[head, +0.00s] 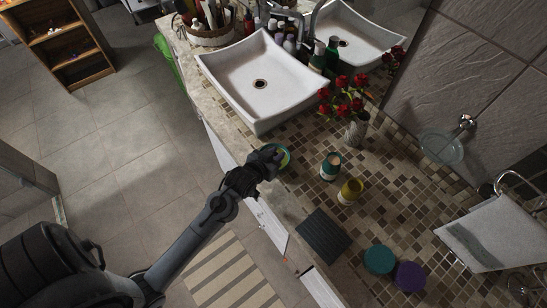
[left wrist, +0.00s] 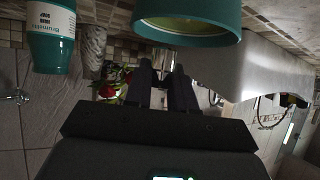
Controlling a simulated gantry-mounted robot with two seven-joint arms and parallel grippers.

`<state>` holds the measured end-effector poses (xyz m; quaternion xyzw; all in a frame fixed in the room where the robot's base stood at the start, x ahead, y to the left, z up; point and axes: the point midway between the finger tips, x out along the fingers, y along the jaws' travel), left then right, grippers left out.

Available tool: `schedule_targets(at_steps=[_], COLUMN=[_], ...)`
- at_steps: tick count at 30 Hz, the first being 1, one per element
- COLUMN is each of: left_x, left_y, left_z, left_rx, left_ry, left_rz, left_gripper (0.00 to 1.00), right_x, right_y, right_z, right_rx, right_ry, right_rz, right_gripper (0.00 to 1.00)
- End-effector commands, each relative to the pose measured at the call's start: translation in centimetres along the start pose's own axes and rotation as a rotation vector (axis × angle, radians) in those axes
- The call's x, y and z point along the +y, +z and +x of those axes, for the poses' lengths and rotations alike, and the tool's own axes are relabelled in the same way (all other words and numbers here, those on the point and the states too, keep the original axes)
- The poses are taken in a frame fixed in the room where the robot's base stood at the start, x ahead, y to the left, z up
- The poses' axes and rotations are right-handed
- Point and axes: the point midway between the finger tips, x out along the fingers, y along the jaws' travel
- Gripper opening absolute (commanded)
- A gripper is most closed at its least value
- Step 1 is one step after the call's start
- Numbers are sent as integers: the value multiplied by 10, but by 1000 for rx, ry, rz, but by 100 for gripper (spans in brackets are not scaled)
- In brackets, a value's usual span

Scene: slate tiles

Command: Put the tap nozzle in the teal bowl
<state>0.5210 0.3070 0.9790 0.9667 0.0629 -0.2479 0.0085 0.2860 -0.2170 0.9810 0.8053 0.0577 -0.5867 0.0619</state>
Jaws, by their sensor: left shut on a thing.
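The teal bowl (head: 286,153) stands on the tiled counter near its front edge, partly hidden by my left gripper. Its teal side also shows large at the top of the left wrist view (left wrist: 230,12), with a yellowish part. My left gripper (head: 271,156) is at the bowl's left side in the head view. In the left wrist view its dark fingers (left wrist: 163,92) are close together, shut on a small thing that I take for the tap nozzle. The nozzle itself is too dark and hidden to make out. My right gripper is not in view.
A white and teal bottle (head: 330,168) and a yellow cup (head: 350,192) stand right of the bowl. A white sink (head: 235,75) and a vase with roses (head: 356,130) are behind. A dark mat (head: 324,237), a teal jar (head: 379,260) and a purple jar (head: 410,276) are nearer.

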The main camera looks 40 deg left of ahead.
Motion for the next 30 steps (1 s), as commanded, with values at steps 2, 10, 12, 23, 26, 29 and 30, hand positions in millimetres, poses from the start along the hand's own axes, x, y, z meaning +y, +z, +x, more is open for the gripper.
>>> schedule_targets(at_steps=[2, 10, 12, 23, 26, 29, 30], left_x=[-9, -19, -19, -19, -19, -19, -19], left_y=[2, 6, 12, 41, 41, 41, 41], left_z=[11, 25, 28, 44, 44, 44, 44], left_rx=[0, -1, -2, -1, 0, 0, 0], left_ry=[-1, 0, 0, 0, 0, 0, 0], left_rz=[2, -1, -1, -1, -1, -1, -1], left_gripper=[0, 0, 0, 0, 0, 0, 0], right_x=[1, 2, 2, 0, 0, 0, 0], right_y=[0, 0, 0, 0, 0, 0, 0], right_z=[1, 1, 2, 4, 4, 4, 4], right_rx=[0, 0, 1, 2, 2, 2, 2], right_ry=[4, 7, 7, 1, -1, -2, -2], right_rz=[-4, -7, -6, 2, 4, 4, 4], right_gripper=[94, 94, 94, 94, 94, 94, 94])
